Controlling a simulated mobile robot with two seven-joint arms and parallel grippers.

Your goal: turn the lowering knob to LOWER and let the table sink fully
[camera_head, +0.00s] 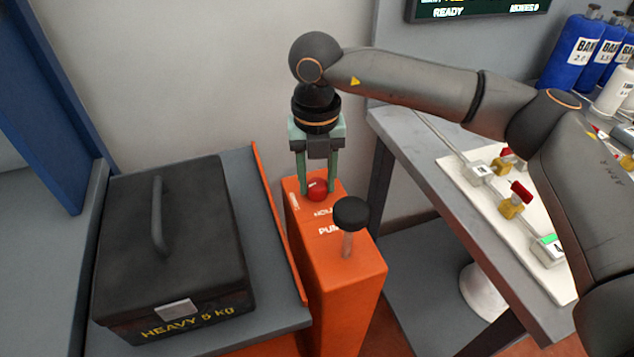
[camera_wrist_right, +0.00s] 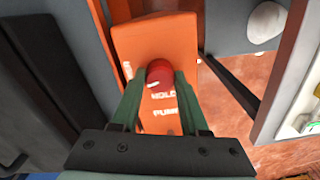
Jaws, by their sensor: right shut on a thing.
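The lowering knob (camera_head: 317,189) is a small red knob on top of the orange column. A label that seems to read HOLD is printed beside it. My right gripper (camera_head: 318,188) comes down from above and is shut on the red knob. In the right wrist view the knob (camera_wrist_right: 160,74) sits between the two green fingertips (camera_wrist_right: 161,78). The lift table (camera_head: 268,200) is a grey platform with an orange edge, left of the column. A black case (camera_head: 200,220) marked HEAVY 5 kg lies on it. My left gripper is out of view.
A black-topped pump lever (camera_head: 351,213) stands on the column in front of the red knob, close to my right gripper. A grey workbench (camera_head: 420,150) with a white board (camera_head: 470,185) and valves stands at the right. Blue bottles (camera_head: 572,50) stand at the back right.

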